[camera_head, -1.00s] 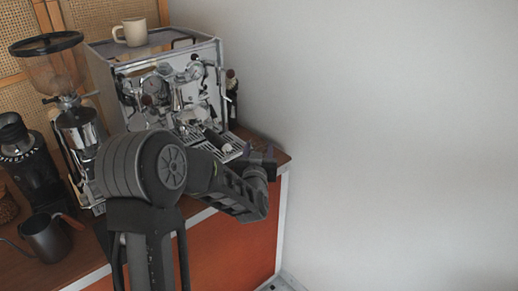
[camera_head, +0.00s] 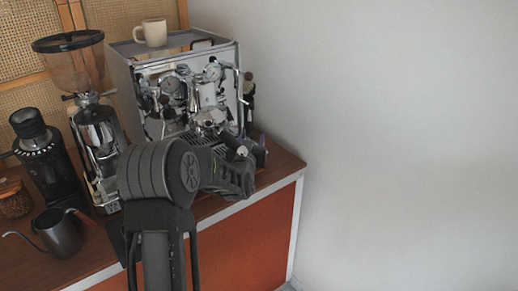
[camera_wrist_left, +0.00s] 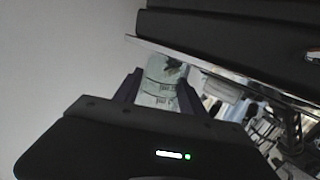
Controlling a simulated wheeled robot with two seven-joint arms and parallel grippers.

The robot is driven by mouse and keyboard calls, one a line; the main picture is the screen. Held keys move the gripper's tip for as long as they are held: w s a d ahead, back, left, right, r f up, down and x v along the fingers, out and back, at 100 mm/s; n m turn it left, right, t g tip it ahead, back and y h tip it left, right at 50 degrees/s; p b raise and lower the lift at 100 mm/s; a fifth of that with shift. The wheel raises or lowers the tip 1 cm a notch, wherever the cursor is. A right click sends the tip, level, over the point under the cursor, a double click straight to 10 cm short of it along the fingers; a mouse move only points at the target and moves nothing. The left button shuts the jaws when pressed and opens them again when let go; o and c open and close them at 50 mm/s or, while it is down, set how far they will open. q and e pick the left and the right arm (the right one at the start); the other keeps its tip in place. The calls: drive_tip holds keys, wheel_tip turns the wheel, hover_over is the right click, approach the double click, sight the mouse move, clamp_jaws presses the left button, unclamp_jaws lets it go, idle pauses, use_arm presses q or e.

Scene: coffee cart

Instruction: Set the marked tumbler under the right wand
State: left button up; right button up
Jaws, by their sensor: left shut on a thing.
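The marked tumbler (camera_wrist_left: 160,88) is a clear glass with dark printed marks. In the left wrist view it sits between the two fingers of my left gripper (camera_wrist_left: 158,92), which is shut on it. In the head view my left gripper (camera_head: 256,152) is at the right front of the espresso machine (camera_head: 200,90), near its drip tray. My right gripper is not in view.
A cream mug (camera_head: 151,32) stands on top of the machine. A grinder (camera_head: 97,135), a second black grinder (camera_head: 45,155) and a dark pitcher (camera_head: 58,232) are at the left. The counter's right end (camera_head: 285,168) is clear.

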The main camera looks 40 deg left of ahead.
use_arm(q)
drive_tip(key=shift+w+a+b, duration=0.2)
drive_tip(key=shift+a+b, duration=0.15)
drive_tip(key=shift+a, duration=0.35)
drive_tip(key=shift+w+a+b, duration=0.15)
drive_tip(key=shift+a+b, duration=0.2)
drive_tip(key=shift+a, duration=0.3)
drive_tip(key=shift+d+f, duration=0.1)
drive_tip(key=shift+f, duration=0.25)
drive_tip(key=o, duration=1.5)
drive_tip(key=shift+s, duration=0.1)
drive_tip(key=shift+s, duration=0.1)
drive_tip(key=b+v, duration=0.1)
drive_tip(key=v, duration=0.6)
drive_tip(key=shift+s+d+b, duration=0.2)
drive_tip(key=shift+s+b, duration=0.05)
drive_tip(key=shift+b, duration=0.15)
